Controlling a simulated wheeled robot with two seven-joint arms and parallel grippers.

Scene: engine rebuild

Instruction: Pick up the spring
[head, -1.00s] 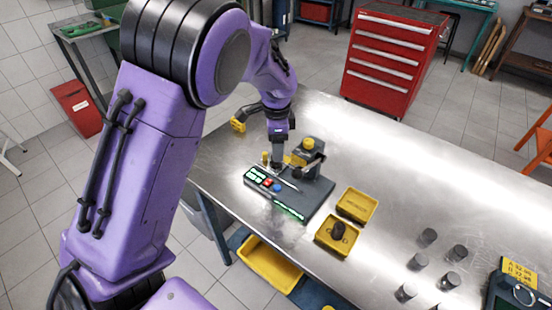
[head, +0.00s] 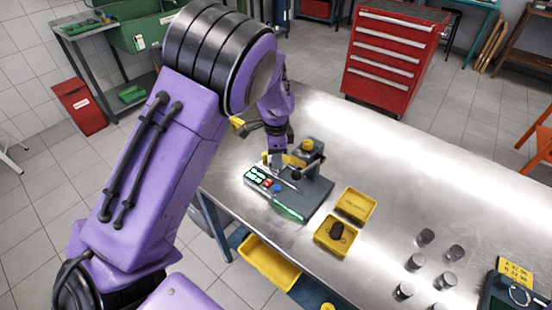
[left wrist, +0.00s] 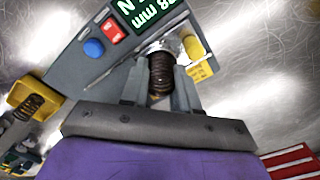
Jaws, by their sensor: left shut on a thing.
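A dark coil spring (left wrist: 160,75) stands at the tester's round metal seat in the left wrist view, between the two grey fingers of my left gripper (left wrist: 158,88). The gripper is shut on it. In the head view my left gripper (head: 277,160) points down at the grey tester (head: 318,188), behind its lit panel; the spring there is too small to make out. I cannot tell whether the spring still touches the seat. A second dark spring (left wrist: 33,105) is in a yellow bin at the left of the wrist view. My right gripper is not in view.
Two yellow bins (head: 354,247) sit right of the tester; the nearer holds a dark item (head: 337,230). Several metal cylinders (head: 415,262) stand further right on the steel table (head: 420,180). The table's far middle is clear. A red tool cabinet (head: 390,60) stands behind.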

